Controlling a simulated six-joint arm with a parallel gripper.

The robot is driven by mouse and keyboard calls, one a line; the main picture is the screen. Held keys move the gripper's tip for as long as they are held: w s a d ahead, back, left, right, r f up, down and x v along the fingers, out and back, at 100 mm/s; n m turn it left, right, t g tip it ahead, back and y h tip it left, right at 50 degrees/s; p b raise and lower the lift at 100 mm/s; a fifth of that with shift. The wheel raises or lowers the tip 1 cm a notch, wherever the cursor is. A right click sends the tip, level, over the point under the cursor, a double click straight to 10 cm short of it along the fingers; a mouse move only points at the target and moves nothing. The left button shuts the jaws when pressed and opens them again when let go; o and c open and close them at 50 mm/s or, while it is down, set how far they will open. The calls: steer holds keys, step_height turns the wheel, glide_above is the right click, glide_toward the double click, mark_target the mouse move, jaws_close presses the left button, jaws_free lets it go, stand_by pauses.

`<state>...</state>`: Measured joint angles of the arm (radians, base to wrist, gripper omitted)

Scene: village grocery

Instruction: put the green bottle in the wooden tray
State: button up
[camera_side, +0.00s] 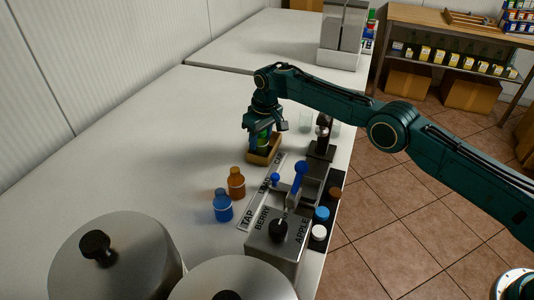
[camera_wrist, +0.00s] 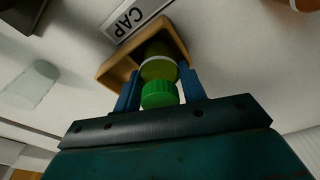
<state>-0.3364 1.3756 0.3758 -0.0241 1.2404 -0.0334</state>
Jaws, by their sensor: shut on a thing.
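The green bottle (camera_wrist: 160,67) is between the two blue fingers of my gripper (camera_wrist: 161,88) in the wrist view, its bright green cap (camera_wrist: 160,94) toward the camera. My gripper is shut on it. The wooden tray (camera_wrist: 113,72) lies right beyond the bottle, and the bottle's far end is within the tray's outline. Whether it touches the tray floor I cannot tell. In the side view my gripper (camera_side: 262,136) points down over the wooden tray (camera_side: 262,158), with the green bottle (camera_side: 264,143) partly hidden by the fingers.
An orange bottle (camera_side: 237,184) and a blue bottle (camera_side: 222,206) stand on the white counter nearer the side camera. A metal tap station (camera_side: 276,240) with levers is to their right. Clear glasses (camera_side: 305,121) stand right of the tray. The counter left of the tray is clear.

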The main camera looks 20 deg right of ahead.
steer(key=shift+f, duration=0.1)
steer(key=o, duration=1.1)
steer(key=shift+s+d+r, duration=0.1)
steer(key=shift+s+r, duration=0.15)
steer(key=shift+r, duration=1.8)
steer(key=shift+s+d+r, duration=0.15)
steer(key=shift+s+r, duration=0.15)
steer(key=shift+r, duration=1.7)
steer(key=shift+s+d+r, duration=0.1)
steer(key=shift+s+r, duration=0.15)
steer(key=shift+r, duration=1.8)
